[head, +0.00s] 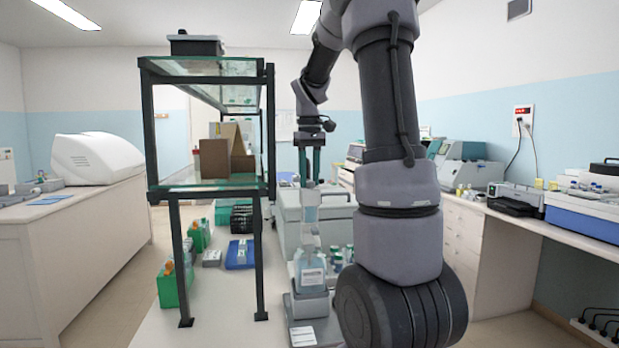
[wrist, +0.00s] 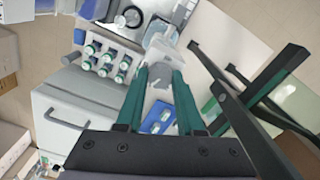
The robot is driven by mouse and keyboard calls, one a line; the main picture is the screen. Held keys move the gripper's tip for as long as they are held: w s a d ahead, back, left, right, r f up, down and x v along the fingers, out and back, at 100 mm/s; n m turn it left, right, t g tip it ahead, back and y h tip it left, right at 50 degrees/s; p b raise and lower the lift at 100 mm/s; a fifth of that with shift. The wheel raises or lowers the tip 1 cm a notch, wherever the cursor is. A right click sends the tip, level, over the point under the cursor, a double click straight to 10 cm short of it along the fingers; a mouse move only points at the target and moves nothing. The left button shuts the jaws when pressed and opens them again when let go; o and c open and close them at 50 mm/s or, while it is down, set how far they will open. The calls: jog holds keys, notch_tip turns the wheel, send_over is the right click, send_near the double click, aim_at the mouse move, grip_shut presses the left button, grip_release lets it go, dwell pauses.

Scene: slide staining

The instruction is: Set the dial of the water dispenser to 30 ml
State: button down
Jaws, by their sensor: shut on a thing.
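The water dispenser (head: 312,272) appears to be the clear labelled bottle with a tall pale column above it, at the middle of the head view. It stands upright on a grey base. My gripper (head: 309,180) points down at the top of this column, its green fingers closed on a pale upper part. In the wrist view my gripper (wrist: 161,75) has its fingertips against a translucent pale piece (wrist: 160,50), which seems to be that same part. I cannot make out the dial or its scale; the fingers and the small size hide them.
A glass-shelved black rack (head: 270,130) stands close on the left, its frame near my gripper. A grey box with a handle (wrist: 65,120) and several green-labelled bottles (wrist: 105,60) stand beside the dispenser. A blue tray (head: 240,254) lies on the bench below.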

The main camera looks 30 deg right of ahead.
aim_at(309, 182)
jog(key=shift+n, duration=2.2)
jog(key=c, duration=0.5)
grip_release()
notch_tip(309, 182, up, 11)
jog(key=shift+f, duration=0.1)
